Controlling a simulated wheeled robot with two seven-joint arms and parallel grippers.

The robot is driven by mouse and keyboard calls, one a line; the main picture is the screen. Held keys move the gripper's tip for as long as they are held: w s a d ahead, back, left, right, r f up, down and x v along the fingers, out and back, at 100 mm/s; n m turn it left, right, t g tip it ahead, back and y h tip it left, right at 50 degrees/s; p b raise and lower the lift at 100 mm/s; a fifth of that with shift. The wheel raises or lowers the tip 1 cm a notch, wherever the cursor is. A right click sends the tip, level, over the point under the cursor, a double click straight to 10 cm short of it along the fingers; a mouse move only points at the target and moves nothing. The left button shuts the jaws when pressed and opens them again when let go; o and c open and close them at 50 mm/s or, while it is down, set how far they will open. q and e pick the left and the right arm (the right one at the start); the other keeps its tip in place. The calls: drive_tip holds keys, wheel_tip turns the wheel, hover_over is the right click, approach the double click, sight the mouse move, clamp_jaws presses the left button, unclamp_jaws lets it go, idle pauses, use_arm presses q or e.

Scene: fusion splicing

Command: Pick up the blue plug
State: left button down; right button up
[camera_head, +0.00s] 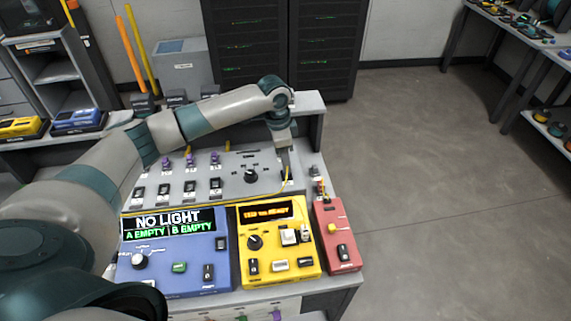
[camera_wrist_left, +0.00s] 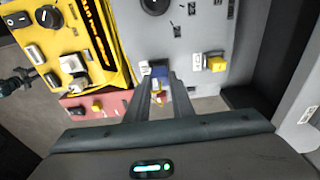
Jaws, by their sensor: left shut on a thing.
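My left gripper (camera_head: 287,165) reaches over from the left and points down at the right end of the grey sloped panel. In the head view the plug is too small and covered to make out. A thin yellow cable (camera_head: 286,183) hangs near the fingertips. My right gripper is in neither view.
A blue box (camera_head: 190,262) reads "NO LIGHT, A EMPTY, B EMPTY". A yellow box (camera_head: 275,266) and a red box (camera_head: 338,236) stand right of it. The grey panel (camera_head: 228,166) behind carries purple plugs and a knob. Open floor lies to the right.

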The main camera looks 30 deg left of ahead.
use_arm(q)
drive_tip(key=r, duration=0.1)
drive_tip(key=r+b, duration=0.1)
drive_tip(key=d+r, duration=0.1)
drive_tip(key=shift+s+r+b, duration=0.15)
drive_tip(key=shift+s+b, duration=0.15)
drive_tip(key=shift+b, duration=0.05)
drive_tip(key=s+d+r+b, duration=0.3)
drive_tip(key=s+d+r, duration=0.3)
drive_tip(key=d, duration=0.2)
drive_tip(key=shift+s+r, duration=0.3)
drive_tip(key=shift+s, duration=0.05)
drive_tip(key=c, duration=2.2)
unclamp_jaws()
clamp_jaws()
drive_tip(key=shift+d, duration=0.1)
